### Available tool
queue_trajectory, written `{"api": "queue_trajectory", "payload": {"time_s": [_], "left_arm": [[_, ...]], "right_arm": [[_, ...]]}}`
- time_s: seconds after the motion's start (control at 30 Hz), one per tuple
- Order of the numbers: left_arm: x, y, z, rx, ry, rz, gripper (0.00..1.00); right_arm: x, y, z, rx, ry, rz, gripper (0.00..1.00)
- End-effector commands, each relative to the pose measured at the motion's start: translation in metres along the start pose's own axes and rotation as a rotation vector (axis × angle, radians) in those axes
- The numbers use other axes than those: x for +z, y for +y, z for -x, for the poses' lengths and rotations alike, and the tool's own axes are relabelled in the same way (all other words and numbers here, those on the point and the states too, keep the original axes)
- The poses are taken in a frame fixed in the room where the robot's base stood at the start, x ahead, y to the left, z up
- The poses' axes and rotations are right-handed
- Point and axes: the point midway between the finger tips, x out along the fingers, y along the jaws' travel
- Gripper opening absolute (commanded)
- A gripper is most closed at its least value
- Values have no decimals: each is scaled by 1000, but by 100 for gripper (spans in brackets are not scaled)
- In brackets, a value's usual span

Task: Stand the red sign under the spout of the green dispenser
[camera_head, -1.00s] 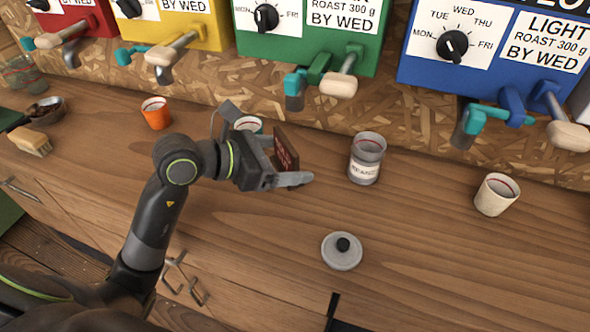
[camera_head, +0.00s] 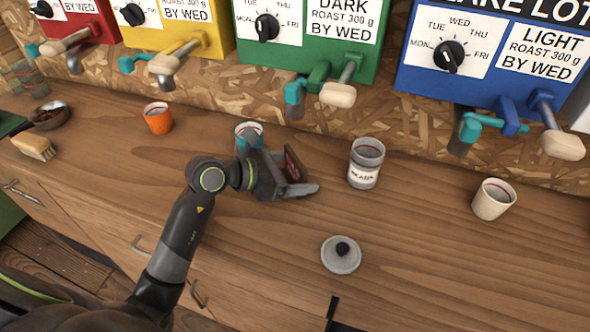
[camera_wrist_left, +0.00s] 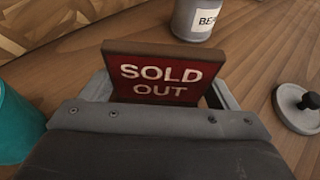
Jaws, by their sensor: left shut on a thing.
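The red sign (camera_head: 293,163), lettered SOLD OUT, is upright between the fingers of my left gripper (camera_head: 291,181). In the left wrist view the sign (camera_wrist_left: 165,78) faces the camera, with a finger at each side and its lower edge hidden behind the gripper body. My left gripper is shut on it, low over the counter; I cannot tell whether the sign touches the wood. The green dispenser (camera_head: 357,61) is on the back wall, and its spout (camera_head: 295,107) is above and behind the sign. My right gripper is not in view.
A teal cup (camera_head: 249,130) stands just behind my left gripper and also shows in the left wrist view (camera_wrist_left: 18,125). A labelled jar (camera_head: 366,164) stands right of the sign. A grey lid (camera_head: 341,256) lies in front. An orange cup (camera_head: 158,118) and cream cup (camera_head: 493,200) stand farther out.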

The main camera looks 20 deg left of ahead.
Motion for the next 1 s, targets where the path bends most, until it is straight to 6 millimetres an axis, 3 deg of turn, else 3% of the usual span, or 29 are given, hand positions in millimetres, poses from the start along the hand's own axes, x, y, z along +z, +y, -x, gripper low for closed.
{"api": "queue_trajectory", "payload": {"time_s": [0.17, 0.2, 0.33, 0.67, 1.0], "left_arm": [[-3, 0, -1, 0, 0, 0, 58], [-2, 0, -1, 0, 0, 0, 85], [-2, 0, -1, 0, 0, 0, 100], [0, 0, 2, 1, 1, -1, 100], [-1, 1, 47, 4, 5, -5, 100]], "right_arm": [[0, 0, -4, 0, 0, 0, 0], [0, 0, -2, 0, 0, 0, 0], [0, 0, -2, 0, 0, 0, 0], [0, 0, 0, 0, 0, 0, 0], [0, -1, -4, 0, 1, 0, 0]]}}
